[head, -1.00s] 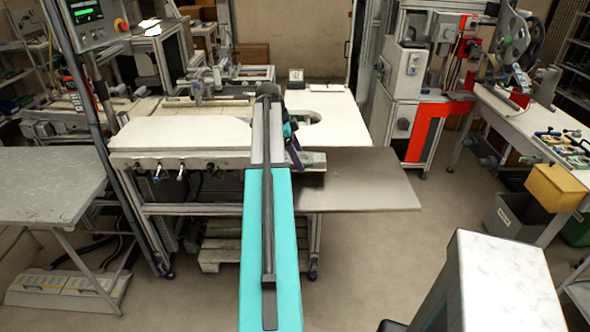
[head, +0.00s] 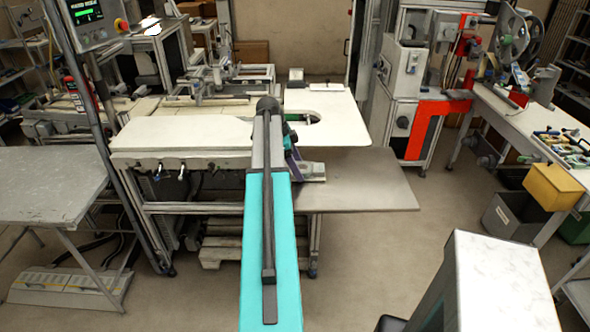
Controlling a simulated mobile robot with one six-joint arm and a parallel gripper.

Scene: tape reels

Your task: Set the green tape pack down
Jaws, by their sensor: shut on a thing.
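My gripper (head: 291,130) is mostly hidden behind my own arm, at the right side of the arm's far end. It is over the white-topped bench (head: 180,130), near the round notch in the top. A small patch of green, which looks like part of the green tape pack (head: 297,117), shows just beyond the gripper at the notch. The rest of the pack is hidden. I cannot tell whether it touches the bench top. The fingertips do not show clearly.
A bare grey plate (head: 365,182) sticks out to the right, below the bench top. A small grey box (head: 296,75) stands behind the bench. A grey table (head: 50,185) is at the left, and a white-topped block (head: 505,280) at the front right. The white top left of my arm is clear.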

